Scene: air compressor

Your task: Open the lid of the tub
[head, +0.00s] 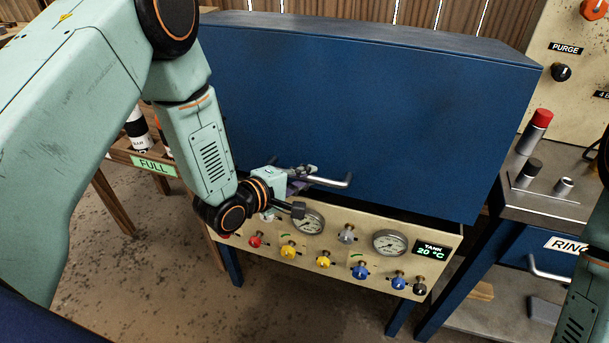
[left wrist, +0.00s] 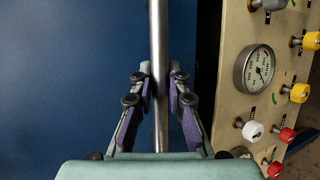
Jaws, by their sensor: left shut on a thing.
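The tub's blue lid (head: 360,120) fills the middle of the head view, with its broad face towards me. A bare metal bar handle (head: 338,182) is fixed near the lower edge of that face. A dark gap shows between the lid's lower edge and the beige panel front (head: 290,262) of the tub. My left gripper (head: 303,174) is at the handle's left part. In the left wrist view the purple-padded fingers (left wrist: 160,92) are shut on the handle bar (left wrist: 159,40), one on each side. The inside of the tub is hidden.
The beige panel carries gauges (head: 389,243), several coloured knobs (head: 325,260) and a tank display (head: 433,249) close below my left wrist. At right stands a metal-topped bench (head: 480,203) with a red-capped cylinder (head: 535,130). A "FULL" rack (head: 153,164) is at left.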

